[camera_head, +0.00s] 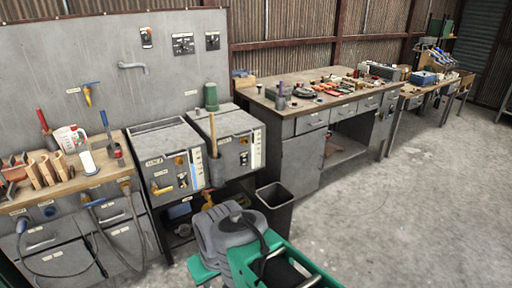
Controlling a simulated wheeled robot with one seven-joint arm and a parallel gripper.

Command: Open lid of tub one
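Two grey box-shaped tubs stand side by side at the left-centre, between the benches. I cannot tell from the labels which is tub one. Parts of my own grey and green body show at the bottom centre, apart from the tubs. My gripper cannot be made out.
A dark open bin (274,204) stands on the floor right of the tubs. A wooden-topped left bench (84,181) holds tools, with hoses on its front. A long bench (300,108) with clutter runs behind. Floor at right is clear.

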